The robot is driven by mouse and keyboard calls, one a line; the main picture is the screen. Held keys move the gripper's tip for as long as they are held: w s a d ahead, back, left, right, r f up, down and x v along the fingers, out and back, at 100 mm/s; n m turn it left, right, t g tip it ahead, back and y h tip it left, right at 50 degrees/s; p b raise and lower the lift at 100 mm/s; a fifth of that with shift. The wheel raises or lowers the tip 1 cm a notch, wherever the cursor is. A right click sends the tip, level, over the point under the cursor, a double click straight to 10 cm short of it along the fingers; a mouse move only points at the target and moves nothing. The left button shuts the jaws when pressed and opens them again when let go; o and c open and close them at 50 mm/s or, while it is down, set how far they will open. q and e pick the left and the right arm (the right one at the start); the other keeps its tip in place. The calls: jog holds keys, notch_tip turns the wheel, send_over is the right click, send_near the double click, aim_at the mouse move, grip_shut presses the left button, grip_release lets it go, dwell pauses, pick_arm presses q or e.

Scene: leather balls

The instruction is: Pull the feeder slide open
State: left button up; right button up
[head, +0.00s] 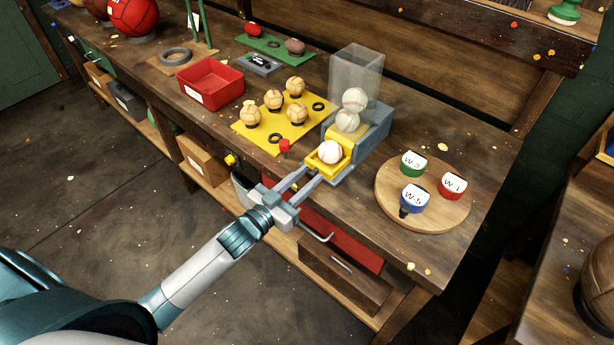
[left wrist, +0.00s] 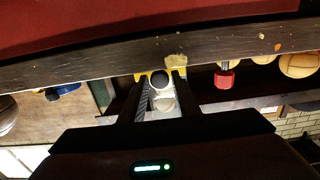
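The feeder (head: 367,128) is a grey-blue housing on the bench with a clear hopper (head: 357,68) holding pale balls. Its yellow slide (head: 342,166) sticks out of the front toward me with a white ball (head: 330,152) in it. My left gripper (head: 312,176) reaches over the bench's front edge to the slide's front. In the left wrist view its fingertips (left wrist: 160,80) stand on both sides of a dark round knob with almost no gap, and yellow shows beside them. The finger contact itself is small and partly hidden. My right gripper is not in view.
A yellow mat (head: 262,137) with several tan balls and a red tray (head: 212,84) lie left of the feeder. A red knob (head: 285,146) stands close to my left gripper. A round wooden board (head: 437,213) with three labelled pieces is on the right.

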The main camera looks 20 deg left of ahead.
pick_arm(q)
jog(key=shift+o, duration=0.7)
jog(key=shift+b+v, duration=0.3)
jog(key=shift+v, duration=0.6)
jog(key=b+v, duration=0.3)
jog(key=v, duration=1.2)
jog(key=shift+s+b, duration=0.25)
jog(key=shift+b, duration=0.05)
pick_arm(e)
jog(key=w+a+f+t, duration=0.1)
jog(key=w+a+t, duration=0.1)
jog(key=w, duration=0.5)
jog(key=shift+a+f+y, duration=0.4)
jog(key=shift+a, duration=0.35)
pick_arm(q)
jog(key=shift+a, duration=0.1)
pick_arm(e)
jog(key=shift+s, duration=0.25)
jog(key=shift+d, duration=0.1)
